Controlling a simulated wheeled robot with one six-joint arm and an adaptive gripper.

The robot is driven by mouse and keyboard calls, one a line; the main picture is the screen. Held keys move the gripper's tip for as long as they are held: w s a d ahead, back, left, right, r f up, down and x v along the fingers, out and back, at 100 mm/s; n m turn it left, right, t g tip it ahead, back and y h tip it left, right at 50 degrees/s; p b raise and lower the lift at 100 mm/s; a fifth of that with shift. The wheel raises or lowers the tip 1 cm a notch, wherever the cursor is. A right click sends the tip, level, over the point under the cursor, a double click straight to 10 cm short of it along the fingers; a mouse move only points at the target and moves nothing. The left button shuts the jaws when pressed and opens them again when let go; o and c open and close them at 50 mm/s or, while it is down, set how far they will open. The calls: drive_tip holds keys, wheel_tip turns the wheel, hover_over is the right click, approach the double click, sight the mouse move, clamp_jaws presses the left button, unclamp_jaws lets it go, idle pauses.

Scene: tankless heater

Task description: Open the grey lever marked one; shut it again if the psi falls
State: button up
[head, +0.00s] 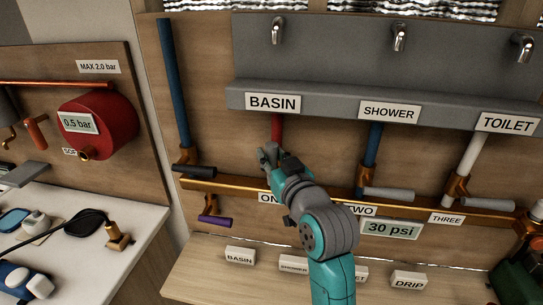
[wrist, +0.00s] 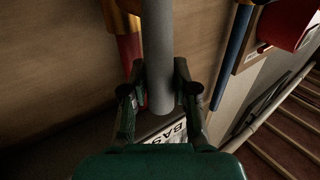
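The grey lever marked one (wrist: 158,40) runs lengthwise between the fingers of my gripper (wrist: 159,75) in the wrist view. Both fingertips lie against its sides, so my gripper looks shut on it. In the head view my gripper (head: 268,157) is at the foot of the red pipe under the basin sign, and hides most of this lever and its valve. The plate for one (head: 266,198) is partly covered by my arm. The psi display (head: 391,229) reads 30 psi.
Grey levers two (head: 388,194) and three (head: 487,204) lie sideways to the right on the copper pipe. A purple lever (head: 215,220) is at lower left. A red tank (head: 110,125) reads 0.5 bar. Small signs stand on the wooden ledge (head: 205,277) below.

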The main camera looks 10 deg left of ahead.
clamp_jaws()
